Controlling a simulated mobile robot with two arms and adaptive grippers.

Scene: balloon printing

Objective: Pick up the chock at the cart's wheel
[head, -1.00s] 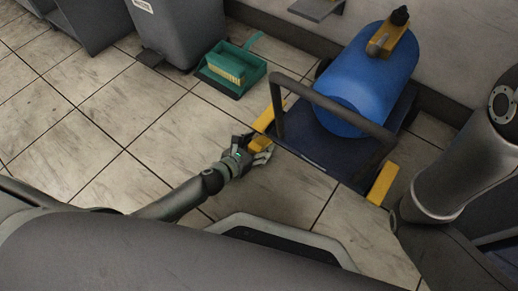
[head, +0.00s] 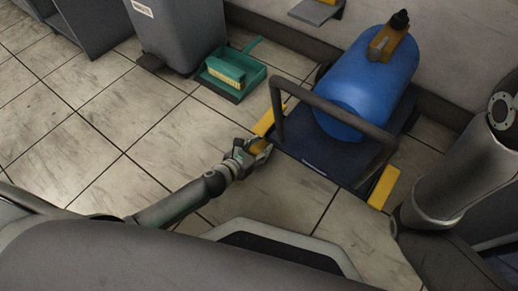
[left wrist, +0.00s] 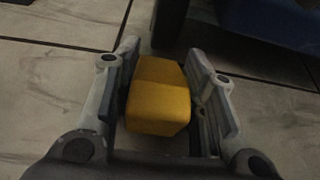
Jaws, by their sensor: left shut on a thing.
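The blue cart (head: 318,158) has a dark push handle and carries a blue tank. A yellow chock (left wrist: 158,103) sits between the two fingers of my left gripper (left wrist: 168,92) in the left wrist view. The fingers are shut on its sides. In the head view my left gripper (head: 256,149) is low by the cart's left front corner, with the chock (head: 256,145) partly hidden in it. A dark wheel (left wrist: 169,22) shows just beyond the chock in the left wrist view. I cannot tell whether the chock touches the floor. My right gripper is out of view.
Yellow pieces lie at the cart's left side (head: 264,122) and right front corner (head: 383,187). A green dustpan with a brush (head: 232,72) and a grey bin (head: 178,32) stand behind. Tiled floor to the left is clear.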

